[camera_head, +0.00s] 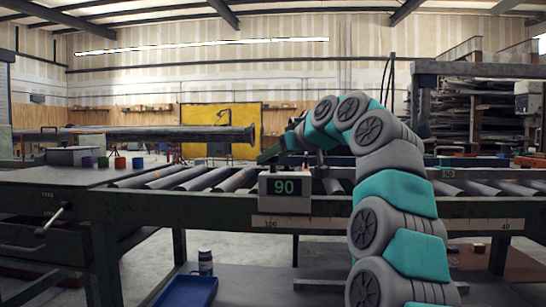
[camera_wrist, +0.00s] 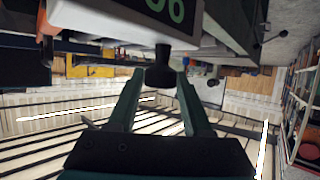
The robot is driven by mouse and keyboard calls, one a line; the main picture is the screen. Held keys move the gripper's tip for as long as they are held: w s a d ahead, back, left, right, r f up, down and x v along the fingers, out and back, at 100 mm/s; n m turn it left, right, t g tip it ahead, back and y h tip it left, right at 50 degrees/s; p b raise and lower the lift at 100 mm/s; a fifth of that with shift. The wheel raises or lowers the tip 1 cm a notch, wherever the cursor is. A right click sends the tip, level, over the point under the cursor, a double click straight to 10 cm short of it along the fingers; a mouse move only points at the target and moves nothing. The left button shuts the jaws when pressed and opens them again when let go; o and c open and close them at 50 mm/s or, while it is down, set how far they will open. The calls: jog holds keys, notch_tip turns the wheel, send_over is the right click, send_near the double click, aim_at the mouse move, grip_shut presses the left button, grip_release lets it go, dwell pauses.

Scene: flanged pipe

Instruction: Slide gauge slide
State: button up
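The gauge slide (camera_head: 287,190) is a light grey box with a green "90" display, mounted on the front rail of the roller bench. In the wrist view the gauge box (camera_wrist: 135,20) is at the top, its digits upside down. A black knob (camera_wrist: 160,74) sticks out from it. My gripper (camera_wrist: 160,80) is open, with its two teal fingers on either side of the knob. Small gaps seem to show between knob and fingers; contact cannot be told.
A scale strip (camera_head: 400,224) runs along the front rail. A long flanged pipe (camera_head: 160,134) lies behind the rollers. A lever (camera_head: 50,221) and small coloured blocks (camera_head: 120,162) are at left. A blue tray (camera_head: 187,291) and a can (camera_head: 205,263) stand low in front.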

grip_shut()
dwell(1.0)
